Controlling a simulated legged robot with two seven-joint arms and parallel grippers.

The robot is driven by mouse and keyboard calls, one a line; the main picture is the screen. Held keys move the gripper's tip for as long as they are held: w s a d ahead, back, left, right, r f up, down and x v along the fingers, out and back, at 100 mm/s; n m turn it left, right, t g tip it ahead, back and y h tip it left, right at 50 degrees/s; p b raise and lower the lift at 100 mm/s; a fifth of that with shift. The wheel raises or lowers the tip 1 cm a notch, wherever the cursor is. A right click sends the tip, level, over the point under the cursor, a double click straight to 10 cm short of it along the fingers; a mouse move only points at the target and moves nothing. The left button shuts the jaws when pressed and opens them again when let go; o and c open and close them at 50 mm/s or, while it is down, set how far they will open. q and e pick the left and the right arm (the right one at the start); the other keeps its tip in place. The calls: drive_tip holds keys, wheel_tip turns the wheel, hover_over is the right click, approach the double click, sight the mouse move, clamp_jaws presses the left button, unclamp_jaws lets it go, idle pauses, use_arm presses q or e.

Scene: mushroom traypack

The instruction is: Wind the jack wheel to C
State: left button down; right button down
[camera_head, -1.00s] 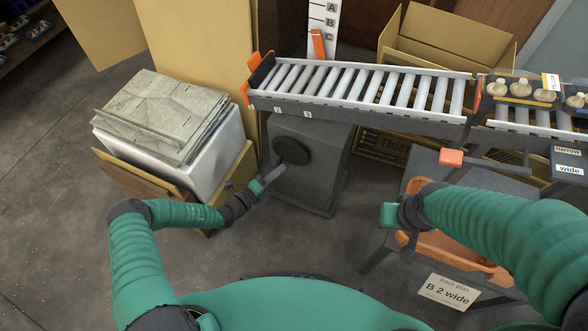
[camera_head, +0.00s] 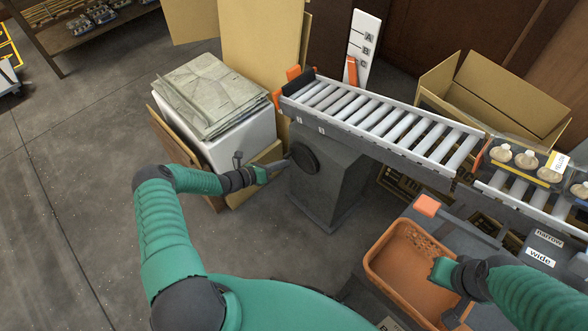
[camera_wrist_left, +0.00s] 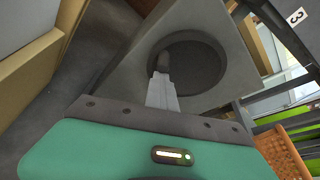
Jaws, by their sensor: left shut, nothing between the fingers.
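The jack wheel (camera_head: 304,158) is a dark disc on the side of a grey block (camera_head: 338,185) under the roller conveyor. It also shows in the left wrist view (camera_wrist_left: 200,65), with a dark handle stub (camera_wrist_left: 164,62) at its left part. My left gripper (camera_head: 286,163) is shut and empty, its fingertips (camera_wrist_left: 161,80) in front of the wheel near the stub; I cannot tell whether they touch. A white scale (camera_head: 372,28) carries the letters A, B and C. Its orange pointer (camera_head: 351,72) has its top near C. My right gripper (camera_head: 439,272) is over an orange basket; its fingers are unclear.
The roller conveyor (camera_head: 390,128) runs above the block. A white box (camera_head: 245,133) with grey-green sheets stands left of the wheel, close to my left arm. The orange basket (camera_head: 378,268) is at lower right. An open carton (camera_head: 500,90) stands behind.

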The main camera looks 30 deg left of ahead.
use_arm(q)
drive_tip(key=shift+a+r, duration=0.1)
drive_tip(key=shift+r, duration=0.25)
use_arm(e)
drive_tip(key=shift+d+r, duration=0.2)
drive_tip(key=shift+d, duration=0.05)
use_arm(q)
drive_tip(key=shift+a, duration=0.1)
use_arm(e)
drive_tip(key=shift+a, duration=0.15)
